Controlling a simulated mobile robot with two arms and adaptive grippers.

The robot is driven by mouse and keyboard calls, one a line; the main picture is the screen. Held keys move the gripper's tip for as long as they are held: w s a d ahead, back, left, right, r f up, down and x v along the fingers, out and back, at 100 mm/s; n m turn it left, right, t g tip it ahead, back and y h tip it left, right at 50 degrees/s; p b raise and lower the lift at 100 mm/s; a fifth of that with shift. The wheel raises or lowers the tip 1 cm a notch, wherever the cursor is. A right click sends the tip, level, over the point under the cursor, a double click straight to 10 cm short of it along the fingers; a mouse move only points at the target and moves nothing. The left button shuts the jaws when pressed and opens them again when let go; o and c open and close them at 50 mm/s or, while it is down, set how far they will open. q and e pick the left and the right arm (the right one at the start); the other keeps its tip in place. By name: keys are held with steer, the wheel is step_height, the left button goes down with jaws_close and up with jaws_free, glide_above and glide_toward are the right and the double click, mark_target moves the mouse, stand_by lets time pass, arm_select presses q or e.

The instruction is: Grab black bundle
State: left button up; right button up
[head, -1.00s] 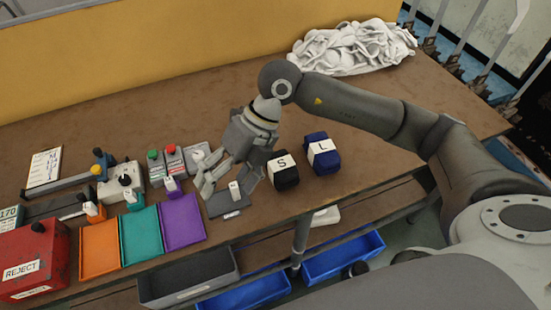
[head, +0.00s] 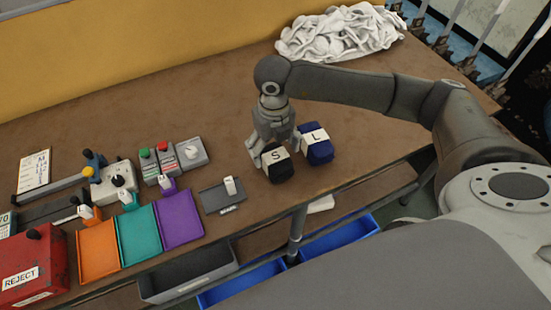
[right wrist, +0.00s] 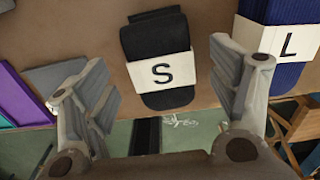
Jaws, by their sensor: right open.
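The black bundle (head: 279,173) lies near the front edge of the table, with a white band marked S. In the right wrist view the black bundle (right wrist: 157,45) sits between and beyond the two open fingers. My right gripper (head: 272,150) is at the black bundle, pointing down, its jaws open and empty. It also shows in the right wrist view (right wrist: 160,95), with a finger on each side of the bundle. Whether a finger touches the bundle cannot be told. My left gripper is not in view.
A navy bundle (head: 318,150) marked L stands close on the right of the black one. A grey plate (head: 214,201) lies to the left, beside purple (head: 180,222), teal (head: 138,240) and orange (head: 98,252) trays. A white cloth heap (head: 340,35) lies at the back.

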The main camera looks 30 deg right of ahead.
mark_target(274, 153)
steer(key=shift+f, duration=1.55)
steer(key=shift+c, duration=0.3)
steer(key=c, duration=1.1)
steer(key=shift+r, duration=0.1)
